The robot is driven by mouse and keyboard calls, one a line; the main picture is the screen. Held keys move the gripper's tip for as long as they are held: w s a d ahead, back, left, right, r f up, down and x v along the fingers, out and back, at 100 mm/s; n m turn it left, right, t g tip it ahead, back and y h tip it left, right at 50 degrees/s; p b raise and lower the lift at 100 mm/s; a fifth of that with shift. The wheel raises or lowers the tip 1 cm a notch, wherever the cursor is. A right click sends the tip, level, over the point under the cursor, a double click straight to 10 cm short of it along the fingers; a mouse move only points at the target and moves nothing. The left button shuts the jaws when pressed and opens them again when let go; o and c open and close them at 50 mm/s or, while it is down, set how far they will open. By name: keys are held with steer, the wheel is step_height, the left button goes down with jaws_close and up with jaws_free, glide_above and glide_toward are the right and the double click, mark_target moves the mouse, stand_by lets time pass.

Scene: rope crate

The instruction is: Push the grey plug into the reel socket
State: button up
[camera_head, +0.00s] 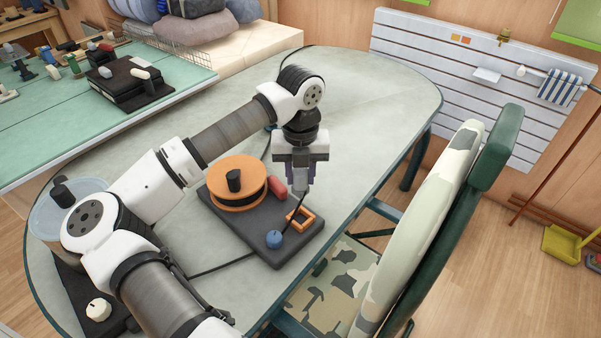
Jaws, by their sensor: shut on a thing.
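My gripper (301,172) points down over the right part of a dark grey base board (252,239). It is shut on the grey plug (300,183), a small light-grey piece between the fingers. A thin dark line runs from the plug down toward a blue knob-like piece (274,240) on the board. An orange reel (238,196) with a black knob lies on the board's left part. An orange square frame (301,219) lies below the plug in the picture, and a red rounded block (277,188) sits beside the reel. I cannot tell which part is the socket, nor the plug's height.
The board rests on a pale oval table (362,90). A chair with a camouflage cover (420,215) stands close at the right. The table's far end is clear.

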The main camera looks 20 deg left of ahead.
mark_target(301, 190)
steer(key=shift+b, duration=0.35)
steer(key=shift+f+b, duration=0.2)
steer(key=shift+b, duration=0.1)
step_height(301, 190, down, 5)
steer(key=b, duration=0.4)
steer(key=shift+r, duration=0.2)
steer(key=shift+f+b, duration=0.1)
steer(key=shift+b, duration=0.2)
steer(key=shift+f+b, duration=1.6)
steer(key=shift+b, duration=0.15)
steer(key=shift+f+b, duration=1.2)
steer(key=shift+f, duration=0.05)
stand_by(0.8)
steer(key=o, duration=1.2)
